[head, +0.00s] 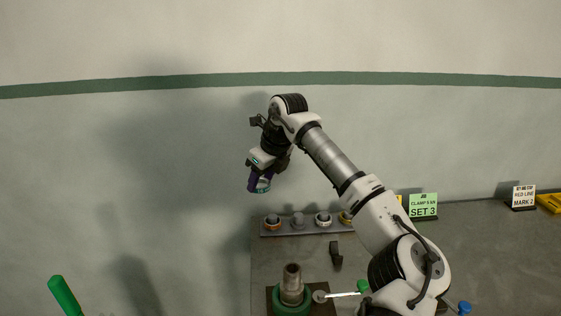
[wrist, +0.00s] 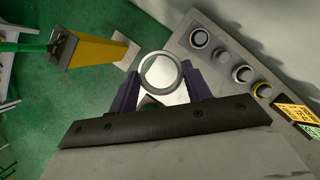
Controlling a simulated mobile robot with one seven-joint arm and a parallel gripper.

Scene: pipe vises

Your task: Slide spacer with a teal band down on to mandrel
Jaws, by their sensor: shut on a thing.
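My gripper (head: 260,181) is shut on the spacer (head: 264,185), a short ring with a teal band showing between the purple fingers. It is held high in the air, tilted, in front of the wall. In the wrist view, the spacer (wrist: 143,83) is a grey ring seen along its open bore, between the two fingers. An upright grey-brown cylinder (head: 292,279), apparently the mandrel, stands in a green collar (head: 292,306) at the bottom of the head view. The spacer is well above it and to its left, apart from it. I cannot pick out the mandrel in the wrist view.
A rack (head: 310,230) holds several ring-like parts behind the mandrel. A dark block (head: 336,255) and a pale bar with a green end (head: 345,294) are near it. Signs (head: 423,206) stand at the back right. A yellow post (wrist: 95,52) rises over the green floor.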

